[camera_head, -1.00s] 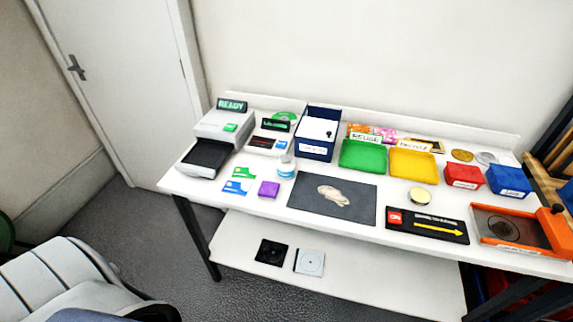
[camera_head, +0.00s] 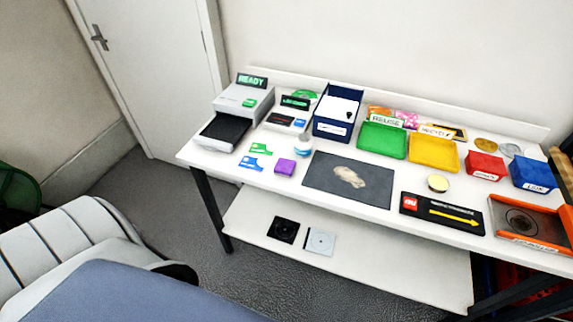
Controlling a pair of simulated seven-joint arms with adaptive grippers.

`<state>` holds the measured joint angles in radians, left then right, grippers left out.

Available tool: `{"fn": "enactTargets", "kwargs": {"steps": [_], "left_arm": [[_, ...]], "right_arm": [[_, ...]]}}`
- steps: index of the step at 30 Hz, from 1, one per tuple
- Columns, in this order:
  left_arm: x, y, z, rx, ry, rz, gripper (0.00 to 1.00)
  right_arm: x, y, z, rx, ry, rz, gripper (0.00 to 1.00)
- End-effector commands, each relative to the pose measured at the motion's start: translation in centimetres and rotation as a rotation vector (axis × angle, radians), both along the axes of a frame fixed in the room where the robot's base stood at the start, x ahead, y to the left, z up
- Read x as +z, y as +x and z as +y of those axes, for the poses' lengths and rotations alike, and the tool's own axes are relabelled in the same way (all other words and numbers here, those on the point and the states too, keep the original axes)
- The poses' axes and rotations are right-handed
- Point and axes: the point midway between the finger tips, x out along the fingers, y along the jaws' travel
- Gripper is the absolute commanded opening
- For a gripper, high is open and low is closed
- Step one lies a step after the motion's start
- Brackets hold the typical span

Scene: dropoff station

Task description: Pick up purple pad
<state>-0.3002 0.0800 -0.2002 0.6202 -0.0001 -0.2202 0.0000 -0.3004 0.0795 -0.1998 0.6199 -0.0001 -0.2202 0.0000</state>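The purple pad (camera_head: 285,167) is a small purple block lying on the white table (camera_head: 385,204) near its front edge, left of the dark grey mat (camera_head: 318,177). Green and blue cards lie just left of it, and a small white and blue round container (camera_head: 303,146) stands behind it. Nothing covers the pad. Neither of my grippers shows in the head view.
A grey printer-like machine (camera_head: 237,105) stands at the table's left end. A dark blue box (camera_head: 338,112), a green tray (camera_head: 382,141) and a yellow tray (camera_head: 433,153) stand along the back. A lower shelf (camera_head: 370,259) sits below. A white ribbed object (camera_head: 60,245) is at lower left.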

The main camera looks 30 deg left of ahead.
Motion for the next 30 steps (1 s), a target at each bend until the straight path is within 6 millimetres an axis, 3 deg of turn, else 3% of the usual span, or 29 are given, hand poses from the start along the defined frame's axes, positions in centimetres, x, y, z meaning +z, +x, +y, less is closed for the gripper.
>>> {"fn": "enactTargets", "kwargs": {"steps": [11,12,30], "left_arm": [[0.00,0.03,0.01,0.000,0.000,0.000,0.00],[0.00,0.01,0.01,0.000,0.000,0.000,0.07],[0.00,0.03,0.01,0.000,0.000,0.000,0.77]], "right_arm": [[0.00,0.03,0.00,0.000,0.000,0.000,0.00],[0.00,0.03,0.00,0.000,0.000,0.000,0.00],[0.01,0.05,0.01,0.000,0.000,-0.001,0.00]]}}
